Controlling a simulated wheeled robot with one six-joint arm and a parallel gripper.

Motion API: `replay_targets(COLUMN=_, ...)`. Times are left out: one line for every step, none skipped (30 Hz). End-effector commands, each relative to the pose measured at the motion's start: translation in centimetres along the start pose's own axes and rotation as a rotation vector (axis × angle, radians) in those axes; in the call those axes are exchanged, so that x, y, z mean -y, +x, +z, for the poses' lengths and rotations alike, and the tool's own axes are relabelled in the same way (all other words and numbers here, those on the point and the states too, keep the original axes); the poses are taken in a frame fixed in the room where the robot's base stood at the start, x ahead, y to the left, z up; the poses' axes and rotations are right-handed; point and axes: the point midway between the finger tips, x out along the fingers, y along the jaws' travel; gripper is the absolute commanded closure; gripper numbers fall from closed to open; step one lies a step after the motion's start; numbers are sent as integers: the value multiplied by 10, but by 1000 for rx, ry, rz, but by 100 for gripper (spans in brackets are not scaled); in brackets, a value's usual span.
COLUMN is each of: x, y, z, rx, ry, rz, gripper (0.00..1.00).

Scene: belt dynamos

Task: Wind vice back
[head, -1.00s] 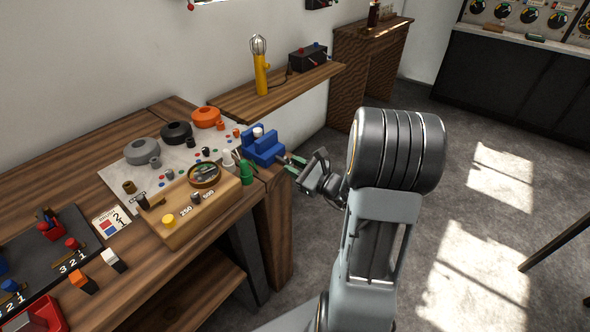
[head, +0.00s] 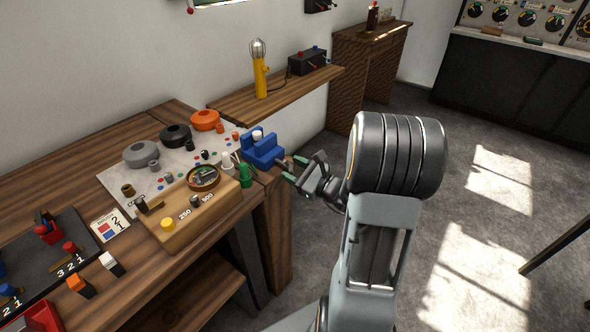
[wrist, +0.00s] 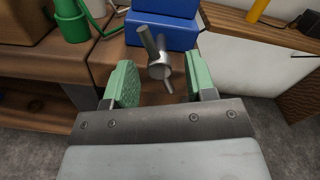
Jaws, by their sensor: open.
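The blue vice (head: 262,150) is fixed at the right end of the workbench, and its blue body also shows at the top of the wrist view (wrist: 163,30). Its metal handle, a screw end with a crossbar (wrist: 160,67), points toward my gripper. My gripper (head: 304,170) is open just off the bench end. In the wrist view its green-padded fingers (wrist: 160,85) stand on either side of the handle, with a gap on each side. The crossbar is tilted, its upper end leaning left. I cannot tell how far the handle reaches between the pads.
A green bottle-like item (head: 246,175) and a white one (head: 228,161) stand beside the vice. A shelf with a yellow lamp (head: 261,72) is behind. The floor to the right is open.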

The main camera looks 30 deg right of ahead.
Motion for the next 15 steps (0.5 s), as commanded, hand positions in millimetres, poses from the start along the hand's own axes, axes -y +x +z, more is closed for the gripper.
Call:
replay_targets(x=0, y=0, z=0, rx=0, ry=0, rz=0, gripper=49)
replay_targets(x=0, y=-1, z=0, rx=0, ry=0, rz=0, gripper=49)
replay_targets(x=0, y=-3, z=0, rx=0, ry=-1, rz=-1, gripper=49)
replay_targets(x=1, y=-5, z=0, rx=0, ry=-1, rz=-2, gripper=49)
replay_targets(x=1, y=-7, z=0, rx=-1, ry=-1, rz=-2, gripper=49)
replay_targets(x=1, y=-12, z=0, rx=-1, ry=0, rz=-3, gripper=49)
replay_targets(x=1, y=-16, z=0, rx=-2, ry=0, rz=-5, gripper=49)
replay_targets(x=1, y=-21, z=-1, rx=-2, ry=0, rz=-5, gripper=49)
replay_targets(x=2, y=-29, z=0, rx=-1, ry=0, rz=-6, gripper=49)
replay_targets(x=2, y=-35, z=0, rx=-2, ry=-1, rz=-6, gripper=49)
replay_targets(x=2, y=-42, z=0, rx=-3, ry=-1, rz=-8, gripper=49)
replay_targets(x=2, y=-50, z=0, rx=-2, ry=0, rz=-8, gripper=49)
replay_targets(x=2, y=-57, z=0, rx=-2, ry=0, rz=-7, gripper=49)
replay_targets(x=2, y=-63, z=-1, rx=-3, ry=0, rz=-8, gripper=49)
replay_targets(x=2, y=-72, z=-1, rx=-2, ry=0, rz=-8, gripper=49)
